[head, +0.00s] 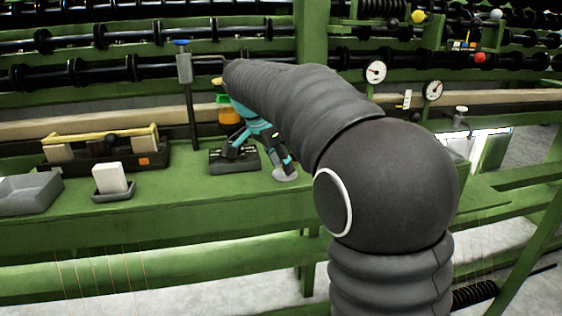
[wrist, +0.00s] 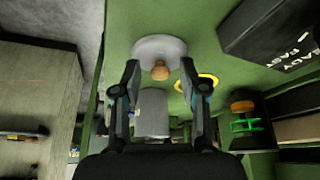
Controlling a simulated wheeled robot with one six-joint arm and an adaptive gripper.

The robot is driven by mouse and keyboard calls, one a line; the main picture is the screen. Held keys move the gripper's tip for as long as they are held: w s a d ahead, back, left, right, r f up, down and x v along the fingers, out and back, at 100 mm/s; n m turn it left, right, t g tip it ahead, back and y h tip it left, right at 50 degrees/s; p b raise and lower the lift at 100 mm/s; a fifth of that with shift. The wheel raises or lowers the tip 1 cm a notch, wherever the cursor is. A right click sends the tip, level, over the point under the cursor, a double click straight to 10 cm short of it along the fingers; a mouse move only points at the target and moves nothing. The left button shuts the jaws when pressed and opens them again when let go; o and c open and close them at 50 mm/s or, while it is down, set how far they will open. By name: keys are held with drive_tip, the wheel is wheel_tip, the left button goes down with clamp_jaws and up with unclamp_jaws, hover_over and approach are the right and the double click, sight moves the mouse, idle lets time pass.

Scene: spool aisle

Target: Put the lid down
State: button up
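The lid is a pale grey disc (wrist: 160,45) with a small wooden knob (wrist: 159,71) in the wrist view. In the head view the disc (head: 285,174) appears to lie flat on the green bench near its front edge. My gripper (wrist: 159,67) is open, with its fingertips on either side of the knob and a visible gap on each side. In the head view the teal-jointed gripper (head: 262,151) points down just above the disc; my arm covers part of the view behind it.
A dark box with white lettering (wrist: 270,32) and an orange-and-green spool (wrist: 243,115) stand close to the gripper. A yellow ring (wrist: 212,79) lies beside the lid. A small tray with a white block (head: 112,178) and a grey bin (head: 28,193) stand left.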

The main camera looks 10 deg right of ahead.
drive_tip(key=p+v, duration=0.2)
drive_tip(key=v, duration=1)
drive_tip(key=s+d+f+n+t+y, duration=0.1)
drive_tip(key=s+d+f+n, duration=0.15)
drive_tip(key=s, duration=0.45)
drive_tip(key=s+d+f+n+t+y, duration=0.1)
drive_tip(key=s+d+f+n, duration=0.1)
drive_tip(key=s+n, duration=0.35)
drive_tip(key=s+f+n+t+y, duration=0.1)
drive_tip(key=s+f+n, duration=0.4)
drive_tip(key=s+f, duration=0.9)
drive_tip(key=shift+s+d+f+t+y, duration=0.25)
drive_tip(key=shift+s+d+t+y, duration=0.2)
drive_tip(key=shift+s+y, duration=0.4)
